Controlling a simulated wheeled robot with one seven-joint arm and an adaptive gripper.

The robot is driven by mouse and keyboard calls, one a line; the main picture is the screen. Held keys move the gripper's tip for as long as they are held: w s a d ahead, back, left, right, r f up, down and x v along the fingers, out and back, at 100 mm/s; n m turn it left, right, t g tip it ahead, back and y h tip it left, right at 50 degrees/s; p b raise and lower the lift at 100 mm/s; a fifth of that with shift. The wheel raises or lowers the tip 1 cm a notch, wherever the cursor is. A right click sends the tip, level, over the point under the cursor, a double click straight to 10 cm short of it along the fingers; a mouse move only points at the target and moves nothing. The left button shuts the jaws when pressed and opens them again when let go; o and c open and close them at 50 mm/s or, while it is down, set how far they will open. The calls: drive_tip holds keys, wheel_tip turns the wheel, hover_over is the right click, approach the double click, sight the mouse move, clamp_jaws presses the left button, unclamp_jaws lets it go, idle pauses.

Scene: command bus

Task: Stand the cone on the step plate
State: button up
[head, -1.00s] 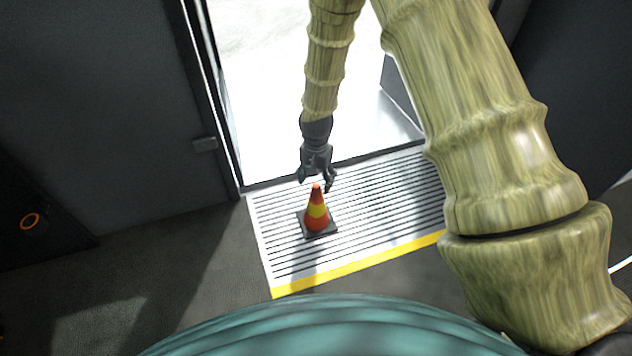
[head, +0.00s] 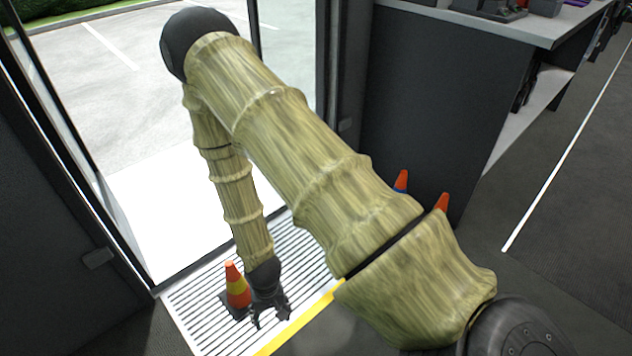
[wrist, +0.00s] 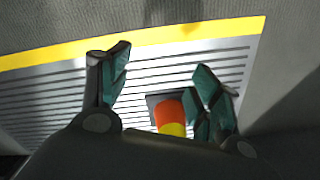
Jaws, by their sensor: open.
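An orange cone with a yellow band and a dark square base (head: 236,287) stands upright on the ribbed step plate (head: 200,318) with its yellow front edge, in the doorway. My gripper (head: 271,319) is open and empty, to the right of the cone in the head view. In the wrist view the cone (wrist: 170,118) shows between the open fingers (wrist: 158,88), nearer the right finger, partly hidden by the gripper body. I cannot tell whether that finger touches it.
Two more orange cones, one (head: 401,181) and another (head: 441,203), show partly behind my arm beside a dark cabinet (head: 440,95). A counter (head: 490,22) runs at the upper right. The doorway opens onto bright paving (head: 110,60).

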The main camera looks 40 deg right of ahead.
drive_tip(key=s+d+f+n, duration=0.1)
drive_tip(key=s+n, duration=0.3)
drive_tip(key=s, duration=1.3)
drive_tip(key=shift+s+d+f, duration=0.35)
drive_tip(key=shift+s+d, duration=0.05)
